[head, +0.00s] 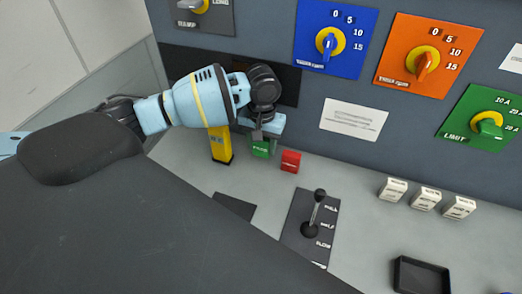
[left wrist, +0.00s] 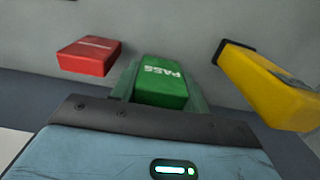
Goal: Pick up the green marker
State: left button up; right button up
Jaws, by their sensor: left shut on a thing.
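The green marker (head: 262,149) is a small block with white lettering, near the foot of the dark upright panel. It also shows in the left wrist view (left wrist: 162,82), where the word PASS is readable. My left gripper (head: 263,137) is above it and shut on it, with a finger on each side in the wrist view. I cannot tell whether the marker touches the surface below. My right gripper is not in view.
A red block (head: 290,161) stands close to the right of the green marker, and a yellow and black block (head: 220,145) close to the left. A lever (head: 314,212), several white blocks (head: 426,198) and a black tray (head: 421,276) are farther right. Dials line the upright panel.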

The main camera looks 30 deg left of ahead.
pick_arm(q)
notch_tip(320, 180, up, 7)
jog(key=shift+f, duration=0.1)
jog(key=s+d+m, duration=0.2)
jog(key=s+d, duration=0.6)
jog(key=s, duration=0.2)
jog(key=shift+s+d+r+m, duration=0.15)
jog(key=shift+s+r+m, duration=0.1)
jog(key=shift+s+m, duration=0.1)
